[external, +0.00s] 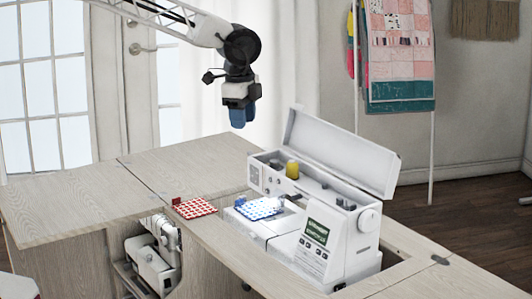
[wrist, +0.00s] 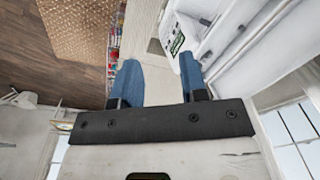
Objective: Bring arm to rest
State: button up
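My gripper (external: 242,124) hangs high above the cabinet top, with its blue fingers pointing down. It is well clear of the sewing machine and the cloth pieces. In the wrist view my gripper (wrist: 158,70) has its two blue fingers spread apart, with nothing seen between them. The arm reaches in from the upper left of the external view.
A white sewing machine (external: 345,222) with its lid raised stands in the cabinet top (external: 85,200). A blue-patterned cloth (external: 258,208) lies on its bed. A red-patterned cloth (external: 195,208) lies to the left. A second machine (external: 155,258) sits in the compartment below.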

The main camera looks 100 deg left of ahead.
jog(key=s+d+r, duration=0.2)
jog(key=s+d, duration=0.3)
jog(key=d, duration=0.3)
jog(key=s+d+r+n+t, duration=0.1)
jog(key=s+d+r, duration=0.1)
jog(key=s+d, duration=0.5)
jog(key=s+d+r, duration=0.2)
jog(key=s+d, duration=0.2)
jog(key=d, duration=0.6)
jog(key=s+d+f+n, duration=0.1)
jog(key=s+d+f, duration=0.2)
jog(key=s+d, duration=0.4)
jog(key=s+d+f+t, duration=0.1)
jog(key=s+d+f, duration=0.2)
jog(key=s+d, duration=0.5)
jog(key=s, duration=0.8)
jog(key=shift+s+d+n, duration=0.25)
jog(key=shift+d+n, duration=0.05)
jog(key=shift+n, duration=0.1)
